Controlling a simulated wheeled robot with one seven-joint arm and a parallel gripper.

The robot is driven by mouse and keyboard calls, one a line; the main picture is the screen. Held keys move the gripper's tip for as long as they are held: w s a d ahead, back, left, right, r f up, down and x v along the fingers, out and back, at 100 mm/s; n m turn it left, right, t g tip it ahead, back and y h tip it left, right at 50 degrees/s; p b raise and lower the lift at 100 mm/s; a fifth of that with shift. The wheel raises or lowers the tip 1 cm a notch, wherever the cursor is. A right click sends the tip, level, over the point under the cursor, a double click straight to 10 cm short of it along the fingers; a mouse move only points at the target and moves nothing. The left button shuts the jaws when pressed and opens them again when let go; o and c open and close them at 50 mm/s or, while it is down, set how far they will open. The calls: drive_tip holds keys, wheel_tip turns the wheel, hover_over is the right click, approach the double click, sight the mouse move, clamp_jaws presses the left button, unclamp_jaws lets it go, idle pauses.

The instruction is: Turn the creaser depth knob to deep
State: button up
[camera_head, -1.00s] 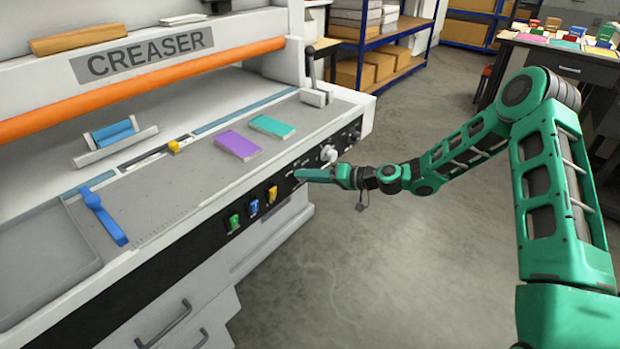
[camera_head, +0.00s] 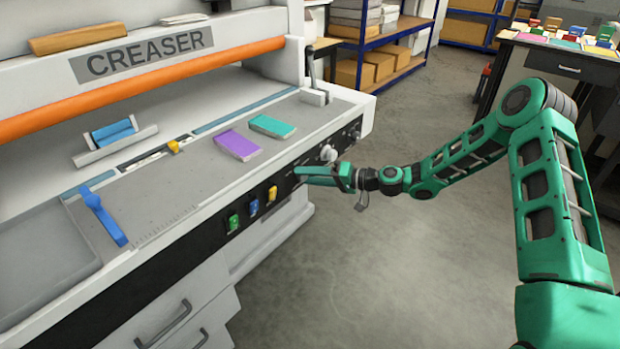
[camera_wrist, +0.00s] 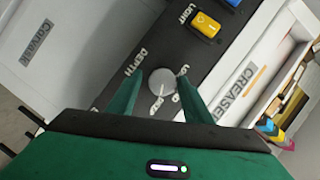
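The depth knob is a round grey disc (camera_wrist: 158,83) on the creaser's dark front panel, beside the word DEPTH in the wrist view. A pale mark shows on its lower part. The small labels around it are too blurred to read surely. My gripper (camera_wrist: 161,77) is open, with one green finger on each side of the knob and a narrow gap to each side. Whether the fingers reach down around it, I cannot tell. In the head view my gripper (camera_head: 300,174) is at the front panel of the creaser (camera_head: 160,180) and hides the knob.
A yellow light switch (camera_wrist: 205,27) sits near the knob, with a blue switch (camera_head: 254,207) and a green switch (camera_head: 233,222) further along the panel. A white knob (camera_head: 328,153) is just beyond my gripper. The floor (camera_head: 330,270) in front is clear.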

drive_tip(key=shift+s, duration=0.1)
drive_tip(key=v, duration=1)
drive_tip(key=shift+d, duration=0.4)
drive_tip(key=shift+r, duration=0.1)
drive_tip(key=s+d+r+m+g+h, duration=0.1)
drive_tip(key=s+d+r+g+h, duration=0.15)
drive_tip(key=s+d+h, duration=0.55)
drive_tip(key=s+d+r+g+h, duration=0.2)
drive_tip(key=s+d+r+h, duration=0.15)
drive_tip(key=s+d, duration=0.85)
drive_tip(key=s+d+r+m+h, duration=0.1)
drive_tip(key=s+d+r+m, duration=0.1)
drive_tip(key=s, duration=0.6)
drive_tip(key=s+d+r+m+h, duration=0.1)
drive_tip(key=s+d+r+m, duration=0.2)
drive_tip(key=s+d, duration=0.3)
drive_tip(key=s+d+r+m+h, duration=0.1)
drive_tip(key=s+d+r+m, duration=0.1)
drive_tip(key=s, duration=0.7)
drive_tip(key=d+r, duration=0.1)
drive_tip(key=d, duration=0.1)
drive_tip(key=shift+s+d+r+g, duration=0.35)
drive_tip(key=shift+d, duration=0.05)
